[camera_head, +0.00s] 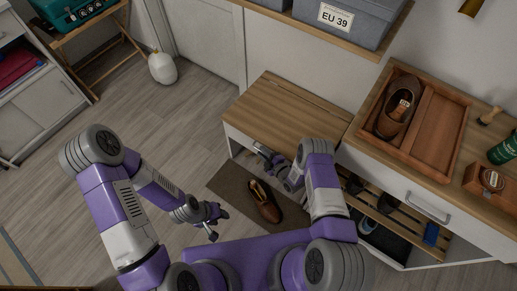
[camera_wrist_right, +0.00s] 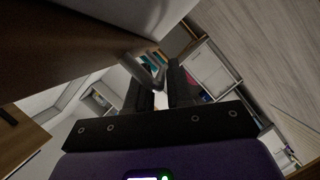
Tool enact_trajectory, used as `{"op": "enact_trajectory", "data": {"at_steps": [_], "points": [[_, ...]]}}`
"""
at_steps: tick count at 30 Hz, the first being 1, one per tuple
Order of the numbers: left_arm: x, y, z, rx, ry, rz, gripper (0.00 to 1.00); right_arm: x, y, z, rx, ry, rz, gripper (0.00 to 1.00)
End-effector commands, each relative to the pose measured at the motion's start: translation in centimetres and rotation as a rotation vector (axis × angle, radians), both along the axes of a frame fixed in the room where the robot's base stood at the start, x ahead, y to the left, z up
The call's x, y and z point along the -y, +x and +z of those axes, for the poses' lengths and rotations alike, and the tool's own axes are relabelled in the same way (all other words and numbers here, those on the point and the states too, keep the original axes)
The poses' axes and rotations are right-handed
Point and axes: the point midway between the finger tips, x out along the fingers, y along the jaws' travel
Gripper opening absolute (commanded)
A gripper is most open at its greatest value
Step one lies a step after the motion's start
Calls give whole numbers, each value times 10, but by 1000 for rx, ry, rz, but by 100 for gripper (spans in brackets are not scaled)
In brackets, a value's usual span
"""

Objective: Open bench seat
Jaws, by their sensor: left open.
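The bench seat (camera_head: 293,108) is a wood-grain lid on a white bench and looks closed in the head view. My right gripper (camera_head: 263,156) is at the bench's front, just below the seat's front edge. In the right wrist view its two dark fingers (camera_wrist_right: 157,88) stand apart, with a grey handle-like bracket (camera_wrist_right: 152,66) close to their tips. I cannot tell whether they touch it. The wooden underside or edge (camera_wrist_right: 70,65) fills the upper left there. My left gripper (camera_head: 217,222) is open and empty over the floor, left of the mat and away from the bench.
A brown shoe (camera_head: 264,201) lies on the dark mat (camera_head: 228,184) before the bench. At right, a cabinet carries a wooden tray (camera_head: 436,128) with a shoe.

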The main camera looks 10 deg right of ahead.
Motion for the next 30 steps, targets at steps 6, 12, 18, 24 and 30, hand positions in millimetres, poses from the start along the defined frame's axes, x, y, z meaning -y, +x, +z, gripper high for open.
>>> {"op": "enact_trajectory", "data": {"at_steps": [6,12,18,24,30], "points": [[0,0,-3,0,0,0,43,-1,4,-3,0,0,-9,21],[0,0,-3,0,0,0,43,-1,4,-3,-1,1,-9,13],[0,0,-3,0,0,0,43,-1,4,-3,-1,1,-9,0],[0,0,-3,0,0,0,43,-1,4,-2,-1,0,-9,0],[0,0,5,0,0,0,43,5,3,6,-12,12,-20,0]]}}
